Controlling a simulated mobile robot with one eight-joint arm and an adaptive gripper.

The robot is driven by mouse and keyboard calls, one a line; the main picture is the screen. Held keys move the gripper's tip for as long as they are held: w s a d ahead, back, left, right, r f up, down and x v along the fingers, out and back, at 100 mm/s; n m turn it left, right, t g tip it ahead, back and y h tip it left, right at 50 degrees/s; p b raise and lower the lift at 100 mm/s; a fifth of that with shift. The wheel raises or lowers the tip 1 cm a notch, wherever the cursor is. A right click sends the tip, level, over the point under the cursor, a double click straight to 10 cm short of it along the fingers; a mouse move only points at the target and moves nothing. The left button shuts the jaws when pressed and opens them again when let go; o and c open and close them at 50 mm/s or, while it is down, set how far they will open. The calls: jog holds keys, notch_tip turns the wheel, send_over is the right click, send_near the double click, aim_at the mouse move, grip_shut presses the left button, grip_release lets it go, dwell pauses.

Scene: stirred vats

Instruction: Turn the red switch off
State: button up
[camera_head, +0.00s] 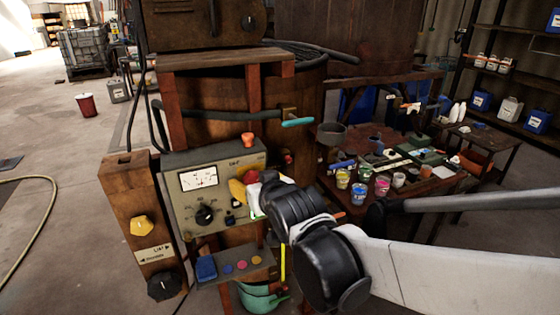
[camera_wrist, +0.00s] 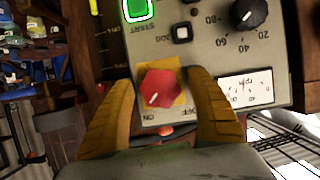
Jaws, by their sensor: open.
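The red switch (camera_wrist: 160,90) is a faceted red knob on a yellow plate in the wrist view. Its white mark points down-left, towards the "ON" lettering; "OFF" is lettered to the right of that. My gripper (camera_wrist: 163,78) is open, with one yellow finger on each side of the knob. I cannot tell whether either finger touches it. In the head view my gripper (camera_head: 242,189) is at the right side of the grey control panel (camera_head: 180,215). The switch (camera_head: 251,176) shows there only in part, beside the gripper.
A gauge (camera_head: 200,179) is on the panel. A turquoise-handled lever (camera_head: 297,122) juts out above. A cluttered table (camera_head: 430,190) stands right.

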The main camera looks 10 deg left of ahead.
jog(key=c, duration=1.2)
jog(key=shift+n, duration=0.3)
jog(key=n+t+h, duration=0.1)
jog(key=n, duration=0.1)
jog(key=shift+n+h, duration=0.3)
jog(key=shift+h, duration=0.1)
jog(key=n+t+h, duration=0.1)
jog(key=n+t, duration=0.1)
jog(key=n, duration=0.1)
jog(key=n+t+h+b, duration=0.1)
jog(key=n+t+b, duration=0.1)
jog(key=n, duration=0.2)
jog(key=shift+d, duration=0.1)
jog(key=shift+w+r+n+t+b, duration=0.1)
jog(key=shift+n+t+b, duration=0.75)
jog(key=shift+n, duration=0.75)
jog(key=shift+r, duration=0.1)
